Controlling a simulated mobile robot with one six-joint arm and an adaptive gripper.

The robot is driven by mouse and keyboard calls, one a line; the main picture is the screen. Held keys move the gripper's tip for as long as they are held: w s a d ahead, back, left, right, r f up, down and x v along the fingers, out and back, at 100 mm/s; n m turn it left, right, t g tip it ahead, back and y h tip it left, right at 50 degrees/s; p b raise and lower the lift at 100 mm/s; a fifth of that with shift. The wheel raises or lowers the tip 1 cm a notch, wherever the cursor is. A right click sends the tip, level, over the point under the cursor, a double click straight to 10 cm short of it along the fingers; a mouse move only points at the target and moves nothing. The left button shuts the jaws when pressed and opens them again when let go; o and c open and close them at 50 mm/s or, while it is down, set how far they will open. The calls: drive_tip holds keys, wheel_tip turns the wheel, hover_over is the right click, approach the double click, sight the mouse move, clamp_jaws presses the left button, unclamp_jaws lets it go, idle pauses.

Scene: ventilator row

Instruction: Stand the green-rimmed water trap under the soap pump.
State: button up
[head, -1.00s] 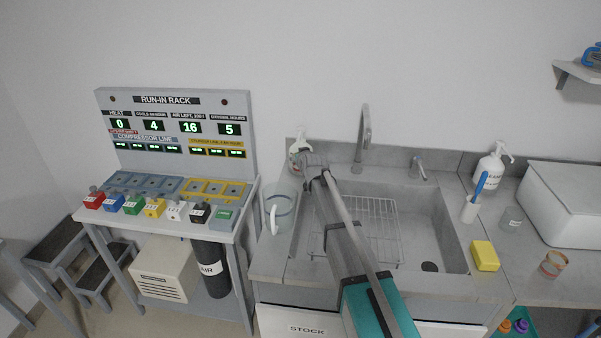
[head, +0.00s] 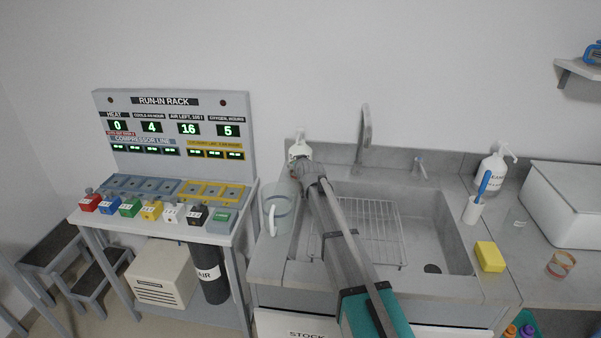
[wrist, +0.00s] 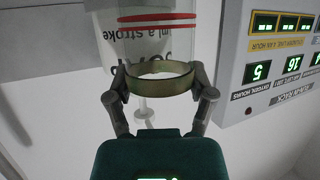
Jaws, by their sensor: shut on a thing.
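My gripper (wrist: 158,84) is shut on the green-rimmed water trap (wrist: 160,86), whose olive-green band spans between the two fingers in the wrist view. Whether trap and pump touch, I cannot tell. In the head view the soap pump (head: 299,146) stands at the sink's back left corner, partly hidden by my gripper (head: 303,170). The trap is not clear in that view.
A clear jug (head: 277,215) stands left of the sink (head: 425,215), close to my arm. The run-in rack (head: 180,125) is further left. A second pump bottle (head: 492,170), a brush holder (head: 472,211) and a yellow sponge (head: 490,257) are right of the sink.

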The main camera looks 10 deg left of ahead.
drive_tip(key=shift+f+b, duration=0.35)
drive_tip(key=shift+f, duration=0.25)
drive_tip(key=shift+f, duration=0.15)
drive_tip(key=o, duration=0.9)
drive_tip(key=shift+r, duration=0.25)
drive_tip(key=p+v, duration=0.4)
drive_tip(key=v, duration=0.8)
drive_tip(key=shift+p, duration=0.35)
